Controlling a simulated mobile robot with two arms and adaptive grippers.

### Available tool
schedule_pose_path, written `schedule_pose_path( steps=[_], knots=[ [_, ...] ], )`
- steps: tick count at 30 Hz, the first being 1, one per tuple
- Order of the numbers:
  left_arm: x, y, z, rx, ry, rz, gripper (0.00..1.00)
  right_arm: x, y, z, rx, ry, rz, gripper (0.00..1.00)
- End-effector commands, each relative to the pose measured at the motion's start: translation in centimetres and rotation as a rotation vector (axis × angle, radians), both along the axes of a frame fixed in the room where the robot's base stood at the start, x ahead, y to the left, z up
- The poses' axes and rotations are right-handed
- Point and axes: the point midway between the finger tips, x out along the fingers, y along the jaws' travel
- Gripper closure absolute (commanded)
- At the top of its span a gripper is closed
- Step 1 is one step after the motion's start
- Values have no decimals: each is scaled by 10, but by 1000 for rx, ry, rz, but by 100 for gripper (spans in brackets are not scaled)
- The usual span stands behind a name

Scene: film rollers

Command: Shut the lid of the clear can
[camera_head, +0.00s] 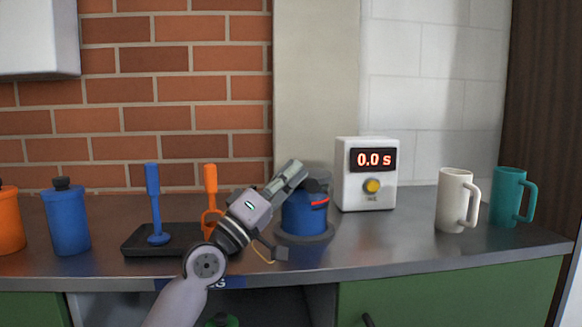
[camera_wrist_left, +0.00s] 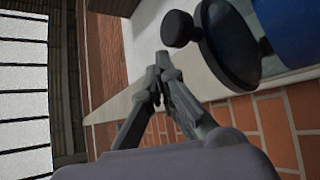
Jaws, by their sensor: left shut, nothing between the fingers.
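In the left wrist view, a dark round lid (camera_wrist_left: 229,45) with a black knob lies beside the blue body (camera_wrist_left: 290,30). The gripper (camera_wrist_left: 160,68) shows there with its fingers together and nothing between them, left of the knob and apart from it in the picture. I cannot tell whether the lid is fully seated. My right gripper is out of view.
A white timer box (camera_head: 350,186) reads 0.0 s. A black tray (camera_head: 135,247) holds blue and orange tools. A blue can (camera_head: 68,222) and an orange can (camera_head: 9,225) stand left. White (camera_head: 452,200) and teal (camera_head: 507,197) mugs stand right. The counter before the timer is clear.

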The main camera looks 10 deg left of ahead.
Motion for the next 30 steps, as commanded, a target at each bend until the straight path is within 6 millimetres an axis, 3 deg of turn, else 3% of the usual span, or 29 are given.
schedule_pose_path(
  steps=[6,24,30],
  knots=[
    [-2,-1,-13,1,1,0,100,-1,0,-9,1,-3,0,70],
    [-2,-3,-19,6,7,-3,100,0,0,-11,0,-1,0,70],
    [-12,7,-29,7,8,-2,100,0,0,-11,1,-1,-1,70]
  ],
)
